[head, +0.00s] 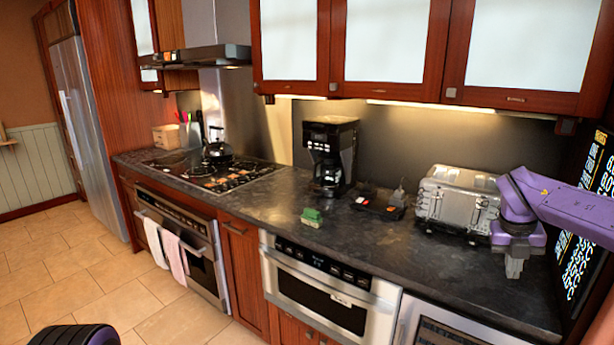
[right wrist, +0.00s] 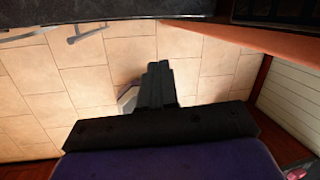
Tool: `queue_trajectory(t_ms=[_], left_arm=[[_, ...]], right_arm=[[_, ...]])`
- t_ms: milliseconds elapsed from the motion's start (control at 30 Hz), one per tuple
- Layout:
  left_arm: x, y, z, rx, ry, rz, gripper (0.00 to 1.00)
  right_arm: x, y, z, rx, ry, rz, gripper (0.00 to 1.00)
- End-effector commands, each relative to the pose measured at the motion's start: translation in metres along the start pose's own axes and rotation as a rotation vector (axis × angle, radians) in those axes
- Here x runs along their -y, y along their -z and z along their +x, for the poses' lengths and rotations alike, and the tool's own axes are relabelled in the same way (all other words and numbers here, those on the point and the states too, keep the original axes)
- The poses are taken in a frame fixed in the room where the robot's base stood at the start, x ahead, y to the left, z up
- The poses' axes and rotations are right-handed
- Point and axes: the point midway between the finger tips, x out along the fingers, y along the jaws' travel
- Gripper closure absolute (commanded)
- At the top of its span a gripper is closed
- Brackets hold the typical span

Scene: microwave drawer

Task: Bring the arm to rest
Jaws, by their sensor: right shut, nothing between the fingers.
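My right arm, purple, comes in from the right in the head view. Its right gripper (head: 514,268) points down in front of the silver toaster, near the right end of the dark counter (head: 420,265). The gripper is shut and empty. In the right wrist view, the closed dark fingers (right wrist: 158,86) stand together over a blurred background of floor tiles. The steel microwave drawer (head: 378,311) under the counter looks closed. My left gripper is not in view.
A silver toaster (head: 455,198) stands just left of the right gripper. A coffee maker (head: 330,155), a green object (head: 311,217), a dark and red item (head: 378,207) and a stove with a kettle (head: 217,150) are further left. Tiled floor (head: 60,265) is clear at left.

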Motion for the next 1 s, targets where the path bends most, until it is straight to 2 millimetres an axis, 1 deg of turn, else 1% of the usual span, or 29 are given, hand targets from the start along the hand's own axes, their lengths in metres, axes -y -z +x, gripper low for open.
queue_trajectory(t_ms=[133,233,267,300,367,400,467,500,567,600,667,700,733,767,800,867,900,967,1000], left_arm=[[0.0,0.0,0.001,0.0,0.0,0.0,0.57],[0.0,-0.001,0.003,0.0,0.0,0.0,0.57],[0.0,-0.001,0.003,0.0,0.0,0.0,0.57],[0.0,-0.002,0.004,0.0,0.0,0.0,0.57],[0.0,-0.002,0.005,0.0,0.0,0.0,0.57],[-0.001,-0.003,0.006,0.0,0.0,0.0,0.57],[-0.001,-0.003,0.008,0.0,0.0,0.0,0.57],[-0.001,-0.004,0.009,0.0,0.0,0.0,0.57],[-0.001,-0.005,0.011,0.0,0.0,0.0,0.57],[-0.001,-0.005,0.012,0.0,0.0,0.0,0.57],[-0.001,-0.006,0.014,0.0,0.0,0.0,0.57],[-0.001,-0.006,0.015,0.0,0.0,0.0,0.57],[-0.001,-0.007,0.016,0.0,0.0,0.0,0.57],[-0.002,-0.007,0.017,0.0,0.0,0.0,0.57],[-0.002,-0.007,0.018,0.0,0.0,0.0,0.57],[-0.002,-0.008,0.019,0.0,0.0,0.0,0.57],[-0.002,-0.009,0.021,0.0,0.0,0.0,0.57],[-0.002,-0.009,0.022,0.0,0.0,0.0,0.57],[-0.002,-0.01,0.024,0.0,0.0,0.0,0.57]], right_arm=[[-0.004,-0.004,0.021,0.114,0.205,-0.202,1.0],[-0.015,-0.003,0.044,0.194,0.381,-0.415,1.0],[-0.021,-0.002,0.052,0.217,0.439,-0.495,1.0],[-0.03,0.002,0.065,0.247,0.515,-0.613,1.0],[-0.047,0.009,0.085,0.291,0.621,-0.803,1.0],[-0.059,0.016,0.099,0.314,0.681,-0.933,1.0],[-0.079,0.032,0.123,0.344,0.759,-1.14,1.0],[-0.093,0.047,0.141,0.362,0.801,-1.289,1.0],[-0.113,0.075,0.171,0.382,0.844,-1.519,1.0],[-0.124,0.097,0.19,0.392,0.86,-1.666,1.0],[-0.137,0.132,0.217,0.4,0.861,-1.877,1.0],[-0.143,0.157,0.233,0.402,0.851,-2.007,1.0],[-0.146,0.176,0.246,0.402,0.838,-2.104,1.0],[-0.148,0.196,0.257,0.4,0.82,-2.196,1.0],[-0.148,0.224,0.272,0.395,0.788,-2.315,1.0],[-0.145,0.265,0.291,0.382,0.73,-2.484,1.0],[-0.141,0.293,0.302,0.368,0.682,-2.59,1.0],[-0.13,0.334,0.317,0.341,0.604,-2.731,1.0],[-0.121,0.358,0.324,0.317,0.554,-2.81,1.0]])
